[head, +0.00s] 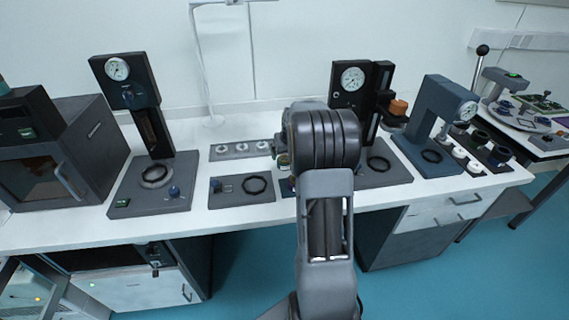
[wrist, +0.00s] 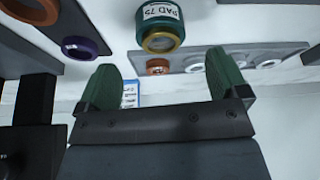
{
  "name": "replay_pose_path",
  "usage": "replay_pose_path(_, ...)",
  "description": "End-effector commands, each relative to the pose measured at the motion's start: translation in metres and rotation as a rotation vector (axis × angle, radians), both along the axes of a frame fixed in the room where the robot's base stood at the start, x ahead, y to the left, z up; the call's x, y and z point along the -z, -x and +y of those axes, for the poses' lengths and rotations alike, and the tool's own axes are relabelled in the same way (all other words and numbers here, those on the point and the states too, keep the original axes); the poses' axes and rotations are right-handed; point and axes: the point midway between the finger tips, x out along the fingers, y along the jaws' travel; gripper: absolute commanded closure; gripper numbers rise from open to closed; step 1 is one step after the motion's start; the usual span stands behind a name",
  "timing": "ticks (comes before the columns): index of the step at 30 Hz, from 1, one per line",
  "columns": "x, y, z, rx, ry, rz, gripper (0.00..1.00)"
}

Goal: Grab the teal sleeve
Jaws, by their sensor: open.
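The teal sleeve (wrist: 160,22) shows at the top of the wrist view, with a white label on its side and a brass-coloured ring at its near end. The label is only partly legible. My gripper (wrist: 162,62) is open, with two green finger pads spread apart and nothing between them. The sleeve is apart from the fingers, beyond their tips and roughly centred on the gap. In the head view my own arm hides the gripper and most of the spot where it works. A small greenish part shows beside the wrist there, too small to identify.
A grey plate (head: 240,149) with white rings lies at the back of the white table (head: 90,226). A copper ring (wrist: 158,67) and a purple ring (wrist: 80,47) are near the sleeve. Gauge presses (head: 152,184) stand on both sides. A dark oven-like box (head: 100,132) is at left.

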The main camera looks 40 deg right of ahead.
Motion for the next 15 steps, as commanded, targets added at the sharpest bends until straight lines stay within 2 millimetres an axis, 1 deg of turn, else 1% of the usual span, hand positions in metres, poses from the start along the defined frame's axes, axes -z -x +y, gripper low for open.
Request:
replay_pose_path(3,0.009,-0.004,-0.001,-0.001,0.0,0.0,0.08)
replay_pose_path(8,0.015,-0.006,-0.001,-0.001,0.0,0.001,0.08)
replay_pose_path(15,0.044,-0.019,-0.005,-0.001,-0.001,0.002,0.08)
